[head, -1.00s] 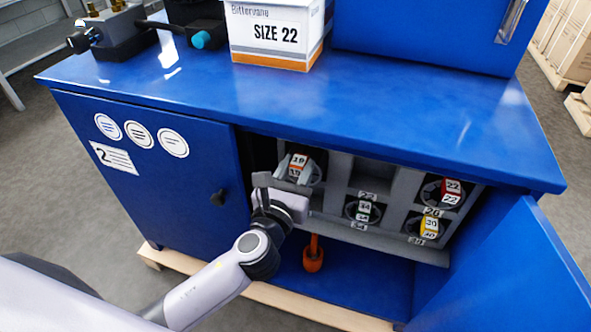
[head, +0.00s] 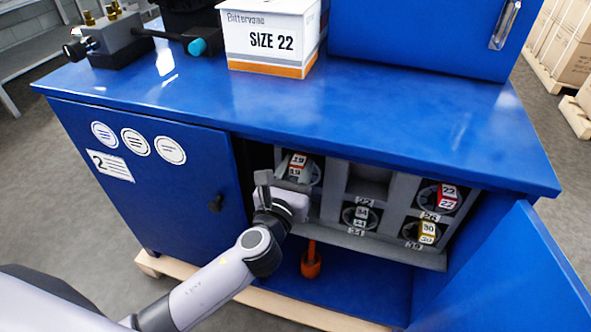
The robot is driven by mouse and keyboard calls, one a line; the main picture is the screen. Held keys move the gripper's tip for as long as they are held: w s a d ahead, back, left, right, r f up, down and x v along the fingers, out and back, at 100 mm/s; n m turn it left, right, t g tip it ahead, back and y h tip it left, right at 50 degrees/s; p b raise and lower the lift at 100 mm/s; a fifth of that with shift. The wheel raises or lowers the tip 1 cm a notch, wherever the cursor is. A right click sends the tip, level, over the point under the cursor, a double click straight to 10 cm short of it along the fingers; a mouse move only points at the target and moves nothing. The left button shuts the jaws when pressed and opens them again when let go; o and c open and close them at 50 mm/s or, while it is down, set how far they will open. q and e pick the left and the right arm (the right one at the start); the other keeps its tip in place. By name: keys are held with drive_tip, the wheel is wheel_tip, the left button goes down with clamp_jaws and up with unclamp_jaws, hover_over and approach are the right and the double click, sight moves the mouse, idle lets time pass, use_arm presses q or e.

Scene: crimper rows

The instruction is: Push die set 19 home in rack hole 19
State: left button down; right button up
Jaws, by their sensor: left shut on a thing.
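Die set 19 (head: 297,167), with white 19 labels and an orange stripe, sits at the upper left hole of the grey rack (head: 394,193) inside the open blue cabinet. Its body is partly in the hole; how deep I cannot tell. My left gripper (head: 284,186) is at the front of that hole, just below the labels, shut on die set 19. The fingertips and the lower part of the die set are largely hidden by the gripper. My right gripper is not in view.
The blue cabinet top (head: 400,110) overhangs the rack. An open door (head: 520,270) stands at the right.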

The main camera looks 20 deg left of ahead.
use_arm(q)
drive_tip(key=shift+w+r, duration=0.4)
drive_tip(key=shift+w, duration=0.05)
drive_tip(key=c, duration=0.6)
unclamp_jaws()
drive_tip(key=shift+s, duration=0.1)
drive_tip(key=shift+c, duration=0.2)
drive_tip(key=shift+f, duration=0.6)
drive_tip(key=s, duration=0.6)
drive_tip(key=shift+a+r+p, duration=0.1)
drive_tip(key=shift+r+p, duration=0.2)
drive_tip(key=shift+p, duration=0.05)
drive_tip(key=shift+s, duration=0.6)
drive_tip(key=shift+r, duration=0.1)
